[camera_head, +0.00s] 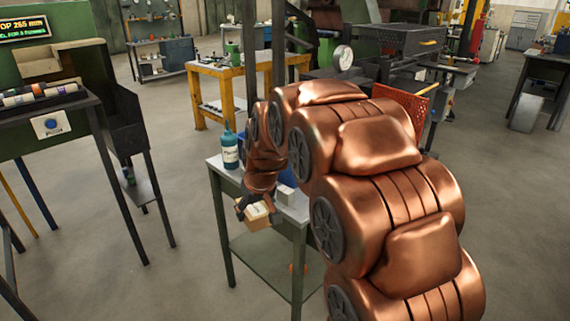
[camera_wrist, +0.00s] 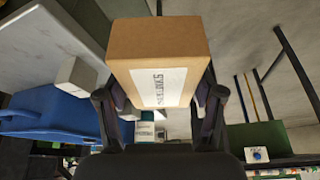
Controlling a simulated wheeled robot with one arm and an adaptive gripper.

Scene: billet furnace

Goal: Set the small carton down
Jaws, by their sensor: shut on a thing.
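The small brown carton (camera_wrist: 190,37) with a white printed label is between my gripper's fingers (camera_wrist: 163,100) in the wrist view. In the head view my gripper (camera_head: 256,208) is shut on the carton (camera_head: 258,224), which hangs at the near left edge of the small table (camera_head: 228,172). The carton looks slightly tilted there. My arm hides part of the tabletop. I cannot tell whether the carton touches the table.
A teal bottle (camera_head: 230,152) and a small white box (camera_head: 285,194) stand on the small table. A blue bin (camera_wrist: 50,112) shows in the wrist view. A dark bench (camera_head: 85,103) with rolls stands left. Floor lies open between them.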

